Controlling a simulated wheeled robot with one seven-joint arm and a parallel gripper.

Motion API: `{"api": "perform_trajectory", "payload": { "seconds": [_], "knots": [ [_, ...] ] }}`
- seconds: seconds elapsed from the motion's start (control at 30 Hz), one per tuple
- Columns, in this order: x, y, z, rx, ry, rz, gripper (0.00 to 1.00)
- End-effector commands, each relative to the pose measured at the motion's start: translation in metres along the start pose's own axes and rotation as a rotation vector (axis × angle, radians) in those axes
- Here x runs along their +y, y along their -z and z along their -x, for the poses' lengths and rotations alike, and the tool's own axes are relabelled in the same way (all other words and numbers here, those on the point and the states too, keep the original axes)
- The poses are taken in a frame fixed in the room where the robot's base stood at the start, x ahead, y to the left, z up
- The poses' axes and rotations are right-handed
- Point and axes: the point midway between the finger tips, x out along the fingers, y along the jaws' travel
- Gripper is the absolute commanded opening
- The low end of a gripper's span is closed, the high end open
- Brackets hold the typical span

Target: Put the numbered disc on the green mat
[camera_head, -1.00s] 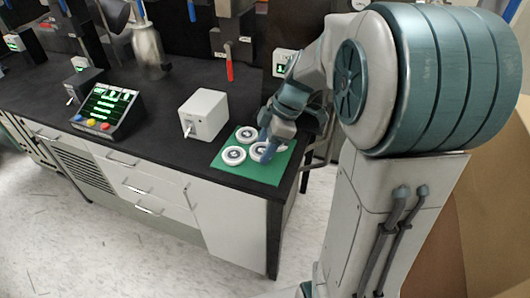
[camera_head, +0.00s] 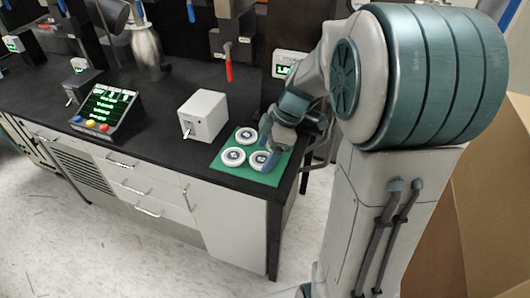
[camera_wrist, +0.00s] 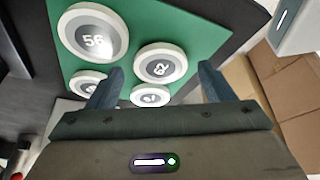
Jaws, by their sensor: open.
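The green mat (camera_head: 248,176) lies at the near right corner of the black counter. White numbered discs lie on it: one at the left (camera_head: 233,156), one at the back (camera_head: 246,135), and one at the right (camera_head: 260,160) beside my gripper (camera_head: 270,158). The wrist view shows several discs on the mat (camera_wrist: 190,22): a large one marked 56 (camera_wrist: 92,34), one whose number is hard to read (camera_wrist: 160,62), and smaller-looking ones behind the fingers. My gripper (camera_wrist: 160,74) is open, with no disc held between its fingers.
A white box (camera_head: 205,116) stands just left of the mat. A control panel with a green screen (camera_head: 106,109) sits further left, and a metal flask (camera_head: 148,52) stands behind. A cardboard box (camera_head: 500,190) is at the right. Bare counter lies between the panel and the white box.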

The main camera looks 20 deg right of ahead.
Motion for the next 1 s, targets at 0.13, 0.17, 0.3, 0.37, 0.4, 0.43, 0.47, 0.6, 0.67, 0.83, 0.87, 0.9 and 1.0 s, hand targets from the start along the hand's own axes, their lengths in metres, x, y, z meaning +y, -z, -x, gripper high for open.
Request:
{"api": "perform_trajectory", "payload": {
  "seconds": [0.13,0.17,0.3,0.37,0.4,0.43,0.47,0.6,0.67,0.83,0.87,0.9,1.0],
  "knots": [
    [0.001,0.000,0.032,0.000,-0.006,-0.001,0.75],
    [0.001,0.000,0.038,0.000,-0.006,0.000,0.75],
    [0.001,0.000,0.069,0.000,-0.005,0.000,0.75],
    [0.000,0.000,0.080,0.000,-0.004,-0.001,0.75],
    [0.000,0.000,0.086,-0.001,-0.004,0.000,0.75],
    [0.000,0.000,0.091,0.000,-0.003,0.000,0.75],
    [0.000,0.000,0.095,-0.001,-0.004,0.000,0.75],
    [-0.001,0.000,0.106,-0.001,-0.002,-0.003,0.75],
    [-0.003,0.001,0.108,-0.005,-0.001,-0.017,0.75],
    [-0.021,0.006,0.101,-0.049,-0.011,-0.173,0.75],
    [-0.027,0.006,0.099,-0.062,-0.016,-0.218,0.75],
    [-0.034,0.007,0.096,-0.080,-0.026,-0.284,0.75],
    [-0.054,0.009,0.087,-0.123,-0.058,-0.456,0.75]
  ]
}}
